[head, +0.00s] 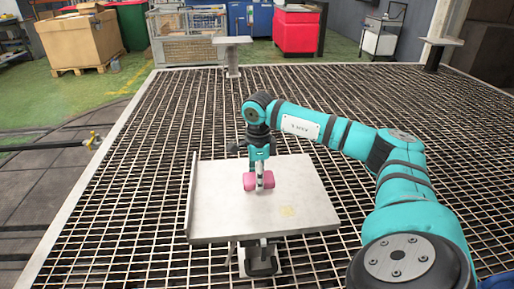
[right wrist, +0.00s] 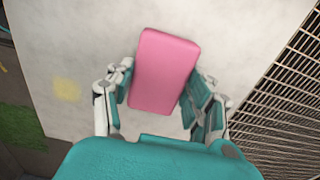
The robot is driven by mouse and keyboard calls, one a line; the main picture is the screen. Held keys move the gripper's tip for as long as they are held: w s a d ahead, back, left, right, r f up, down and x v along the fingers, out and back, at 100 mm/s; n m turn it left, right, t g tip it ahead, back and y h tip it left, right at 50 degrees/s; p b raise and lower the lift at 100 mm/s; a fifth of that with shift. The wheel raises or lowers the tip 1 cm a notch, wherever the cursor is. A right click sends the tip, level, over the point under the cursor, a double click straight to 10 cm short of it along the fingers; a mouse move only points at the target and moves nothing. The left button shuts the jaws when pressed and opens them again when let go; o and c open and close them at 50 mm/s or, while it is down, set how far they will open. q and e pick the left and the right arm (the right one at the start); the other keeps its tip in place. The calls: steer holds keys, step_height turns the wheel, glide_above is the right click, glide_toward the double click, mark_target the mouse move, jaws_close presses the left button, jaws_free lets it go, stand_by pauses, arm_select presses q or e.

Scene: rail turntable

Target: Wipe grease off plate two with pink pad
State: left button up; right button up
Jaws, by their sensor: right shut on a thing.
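The pink pad (right wrist: 165,72) is a rounded block between the fingers of my right gripper (right wrist: 162,95). In the head view the pad (head: 250,182) is at or just above the middle of a pale grey plate (head: 220,217); I cannot tell whether it touches. My right gripper (head: 260,178) points down and is shut on the pad. A faint yellow grease patch (head: 288,211) lies on the plate near its front right, apart from the pad. In the right wrist view the patch (right wrist: 68,90) is left of the pad. My left gripper is not in view.
The plate has a raised lip (head: 191,195) on its left edge and stands on a post above a metal grating (head: 120,200). Another small plate on a post (head: 232,42) stands farther back. A wire crate (head: 187,40), a cardboard box (head: 80,42) and a red cabinet (head: 297,32) are far behind.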

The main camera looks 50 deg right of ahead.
mark_target(263, 208)
steer(key=shift+s+a, duration=0.5)
steer(key=shift+s, duration=0.15)
steer(key=shift+s+a, duration=0.65)
steer(key=shift+s, duration=0.05)
steer(key=shift+s+a+f, duration=0.1)
steer(key=shift+s+a, duration=0.65)
steer(key=shift+s, duration=0.15)
steer(key=shift+s+a, duration=0.3)
steer(key=shift+s, duration=0.1)
steer(key=shift+s+a, duration=0.85)
steer(key=shift+s, duration=0.15)
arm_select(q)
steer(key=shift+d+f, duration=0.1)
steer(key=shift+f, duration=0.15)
arm_select(e)
steer(key=shift+s+a, duration=0.3)
steer(key=shift+s, duration=0.05)
